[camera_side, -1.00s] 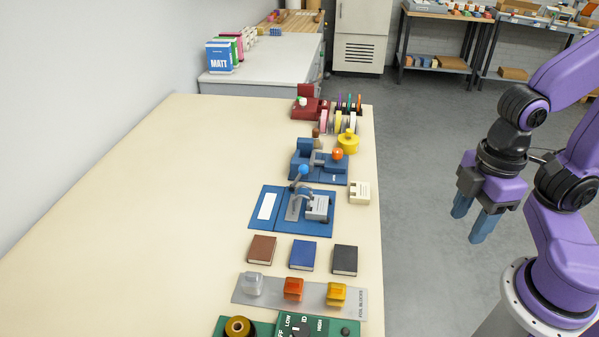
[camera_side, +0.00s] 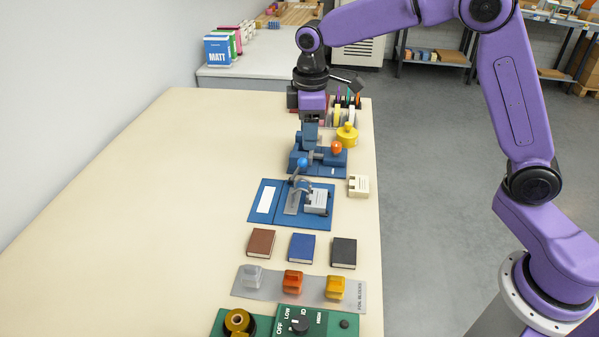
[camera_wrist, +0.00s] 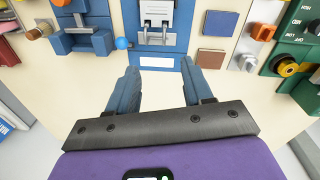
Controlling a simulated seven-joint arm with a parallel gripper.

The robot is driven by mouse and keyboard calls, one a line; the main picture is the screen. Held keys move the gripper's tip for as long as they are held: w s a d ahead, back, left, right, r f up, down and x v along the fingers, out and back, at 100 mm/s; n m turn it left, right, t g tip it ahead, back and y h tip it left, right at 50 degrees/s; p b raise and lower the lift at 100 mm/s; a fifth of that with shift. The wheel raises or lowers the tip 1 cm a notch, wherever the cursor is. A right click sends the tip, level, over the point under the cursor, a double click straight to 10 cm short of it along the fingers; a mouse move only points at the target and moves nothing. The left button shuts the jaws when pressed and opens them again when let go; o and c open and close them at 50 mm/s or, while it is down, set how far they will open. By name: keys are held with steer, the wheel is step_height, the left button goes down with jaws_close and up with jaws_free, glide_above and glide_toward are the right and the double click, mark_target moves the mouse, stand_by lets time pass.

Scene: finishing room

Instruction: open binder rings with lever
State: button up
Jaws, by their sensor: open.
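A blue binder (camera_side: 264,203) lies spread flat on the table, a white label on its left cover. Its metal ring mechanism (camera_side: 292,203) is in the middle, with a pale block at the rings. Whether the rings are closed is too small to tell. The lever's blue ball knob (camera_side: 302,162) stands up at the binder's far edge. In the wrist view, the binder (camera_wrist: 181,66) is at top centre and the ball (camera_wrist: 122,43) is just left of it. My gripper (camera_wrist: 160,70) is open and empty, above the table and apart from the knob; in the side view it (camera_side: 310,142) hangs beyond the binder.
A blue device (camera_side: 333,168) with an orange knob stands just beyond the binder. A cream block (camera_side: 358,186) sits right of it. Three small books (camera_side: 302,248) and a grey plate (camera_side: 315,291) of coloured blocks lie nearer. The table's left side (camera_side: 150,200) is clear.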

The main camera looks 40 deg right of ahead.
glide_above(299, 165)
step_height(299, 165, down, 2)
steer(key=f, duration=1.1)
steer(key=w+d+f, duration=0.1)
steer(key=f, duration=0.5)
steer(key=shift+f, duration=0.2)
steer(key=shift+a, duration=0.1)
jaws_close()
